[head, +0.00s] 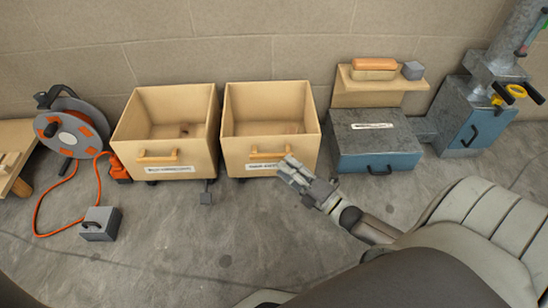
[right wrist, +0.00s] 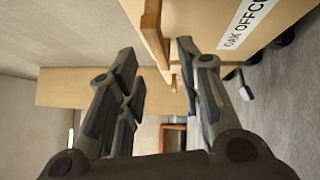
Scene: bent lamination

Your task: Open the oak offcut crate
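The oak offcut crate (head: 311,152) is a light wooden, open-topped bin, second from the left by the wall in the head view. Its front has a bar handle (head: 269,155) above a white label. In the right wrist view the label (right wrist: 248,22) reads "OAK OFFCU", cut off by the edge. My right gripper (head: 289,170) is in front of the crate, near the right end of the handle. In the wrist view its fingers (right wrist: 157,52) are apart, with the handle (right wrist: 153,38) showing beyond and between the tips. Contact cannot be told. My left gripper is not in view.
A blue-grey box (head: 375,150) stands close on the right. A cable reel (head: 70,130) with orange cord is far left.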

